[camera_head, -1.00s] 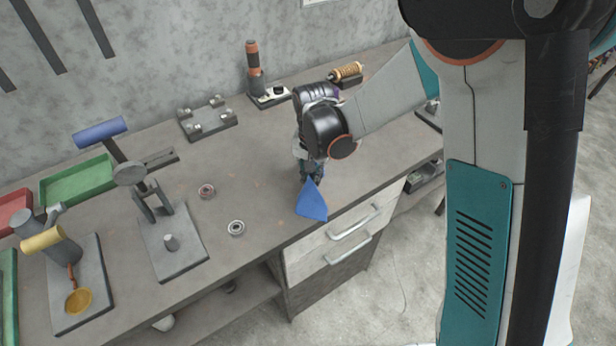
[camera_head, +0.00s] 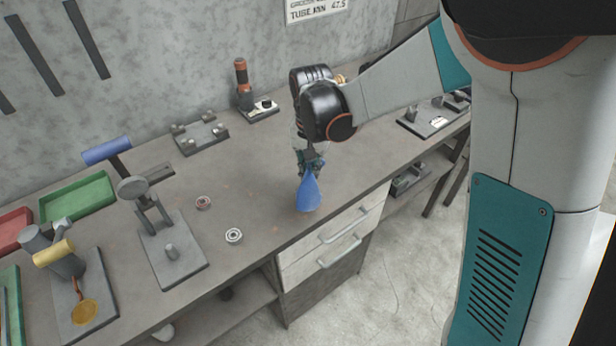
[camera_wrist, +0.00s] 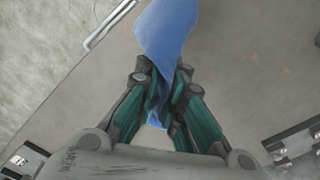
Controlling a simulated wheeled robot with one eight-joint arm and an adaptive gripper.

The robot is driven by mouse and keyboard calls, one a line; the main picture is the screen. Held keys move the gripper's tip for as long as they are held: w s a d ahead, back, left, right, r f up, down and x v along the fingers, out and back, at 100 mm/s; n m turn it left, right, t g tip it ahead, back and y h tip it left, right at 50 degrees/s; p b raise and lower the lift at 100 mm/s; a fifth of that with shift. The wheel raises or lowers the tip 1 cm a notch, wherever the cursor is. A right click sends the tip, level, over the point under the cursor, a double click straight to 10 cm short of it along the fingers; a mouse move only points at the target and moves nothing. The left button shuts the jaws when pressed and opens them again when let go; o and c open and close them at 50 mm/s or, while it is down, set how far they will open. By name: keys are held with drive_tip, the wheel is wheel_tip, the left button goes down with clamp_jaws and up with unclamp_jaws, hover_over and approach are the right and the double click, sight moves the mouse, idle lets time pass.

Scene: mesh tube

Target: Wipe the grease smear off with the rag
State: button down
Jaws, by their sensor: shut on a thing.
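The blue rag (camera_head: 308,195) hangs from my gripper (camera_head: 309,170) near the front edge of the workbench (camera_head: 260,215), above the drawers. My gripper is shut on the rag's upper part, with the rest hanging below. In the wrist view the rag (camera_wrist: 167,32) extends outward from between the fingertips (camera_wrist: 160,100). I cannot tell whether its lower edge touches the bench. I cannot make out a clear grease smear; only faint reddish marks show on the bench. The rag and gripper hide the surface behind them.
Two small rings, one reddish (camera_head: 204,203) and one metallic (camera_head: 234,236), lie left of the rag. A grey fixture (camera_head: 172,250) stands farther left. A grey plate with posts (camera_head: 200,135) and an orange-topped tool (camera_head: 241,75) are behind. Drawer handles (camera_head: 345,227) project at the front.

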drive_tip(key=shift+r+p, duration=0.45)
drive_tip(key=shift+r, duration=0.6)
